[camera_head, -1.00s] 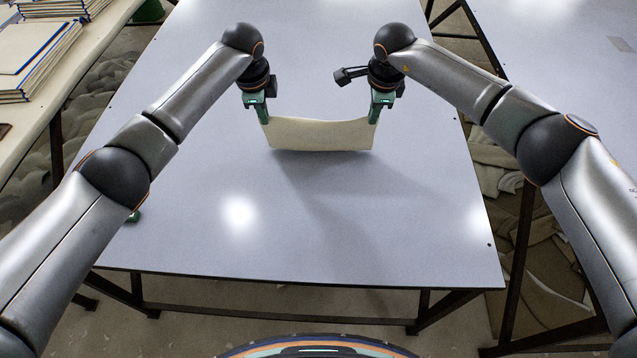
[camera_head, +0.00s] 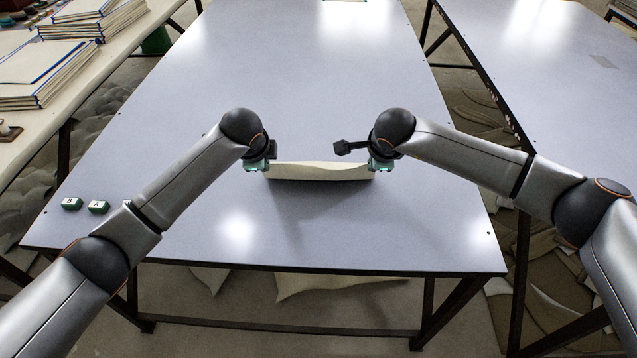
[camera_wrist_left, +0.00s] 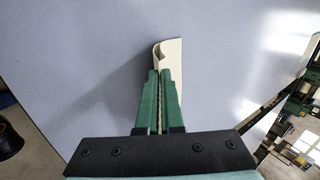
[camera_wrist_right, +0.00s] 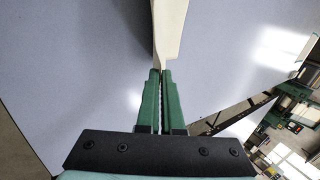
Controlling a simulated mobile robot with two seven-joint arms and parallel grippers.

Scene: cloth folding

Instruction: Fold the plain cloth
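The plain cream cloth (camera_head: 320,171) hangs stretched between my two grippers over the grey table (camera_head: 290,225). In the head view it shows as a narrow strip, with its lower edge at or close to the table top; I cannot tell if it touches. My left gripper (camera_head: 257,165) is shut on the cloth's left end, and the cloth (camera_wrist_left: 172,55) shows curled at its fingertips in the left wrist view. My right gripper (camera_head: 381,164) is shut on the right end, and the cloth (camera_wrist_right: 168,30) extends from its fingertips in the right wrist view.
Two small green blocks marked B (camera_head: 72,204) and A (camera_head: 98,207) lie at the table's left front. Stacks of cream, blue-edged sheets (camera_head: 45,75) stand on a side table at left. Another grey table (camera_head: 560,90) stands at right. The main table is otherwise clear.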

